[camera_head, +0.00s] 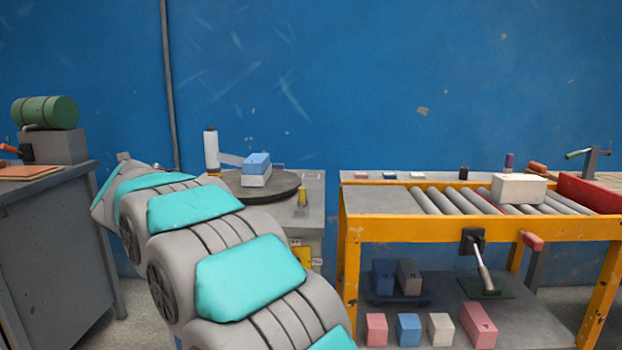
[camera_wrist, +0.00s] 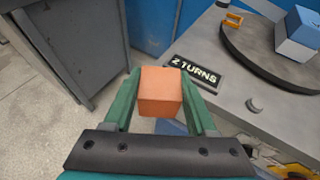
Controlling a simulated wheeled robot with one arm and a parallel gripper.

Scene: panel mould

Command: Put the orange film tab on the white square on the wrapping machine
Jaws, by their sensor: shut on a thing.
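My gripper (camera_wrist: 161,98) shows in the wrist view with its green fingers shut on an orange block, which looks like the orange film tab (camera_wrist: 161,92). The tab is held beside the edge of the wrapping machine (camera_wrist: 215,95), which also shows in the head view (camera_head: 313,212). The machine carries a dark round turntable (camera_head: 240,192) with a blue and white block (camera_head: 257,170) on it. A black "2 TURNS" sign (camera_wrist: 193,72) lies just right of the tab in the wrist view. In the head view my arm hides my gripper.
A white roll (camera_head: 211,153) stands behind the turntable. A small yellow-orange piece (camera_wrist: 233,19) is on the machine. A grey cabinet (camera_wrist: 75,45) stands left of my gripper. A yellow-framed roller conveyor (camera_head: 385,228) with a white box (camera_head: 518,189) is to the right.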

